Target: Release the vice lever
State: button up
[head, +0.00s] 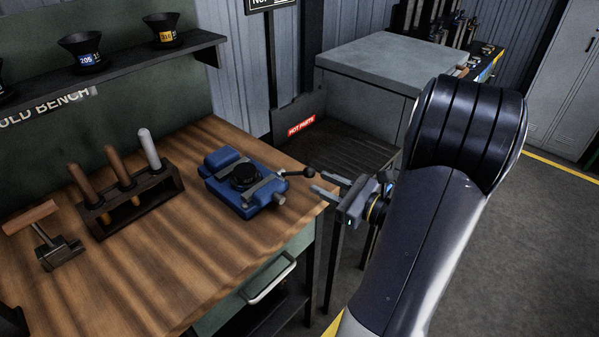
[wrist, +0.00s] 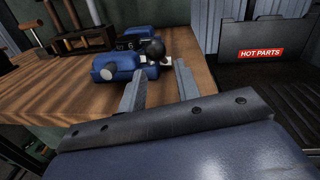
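A blue vice (head: 243,183) sits on the wooden bench near its right edge, with a dark round piece on its top. My gripper (head: 318,184) is just to the right of the knob, fingers apart, pointing at the vice. In the wrist view the vice (wrist: 125,66) is ahead, and the black knob (wrist: 153,48) shows above and between the fingers of my gripper (wrist: 160,82). The fingers look empty; I cannot tell whether one touches the knob.
A rack (head: 131,203) with several handled tools and a hammer (head: 50,240) stand left on the wooden bench (head: 190,270). A shelf (head: 110,67) with black funnels hangs above. A dark slatted hot parts table (head: 345,150) and a grey cabinet (head: 375,62) stand behind my gripper.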

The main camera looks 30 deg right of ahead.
aim_at(300, 173)
jog(key=x, duration=0.7)
jog(key=shift+w+a+p, duration=0.15)
jog(key=shift+p, duration=0.15)
grip_shut()
dwell(0.4)
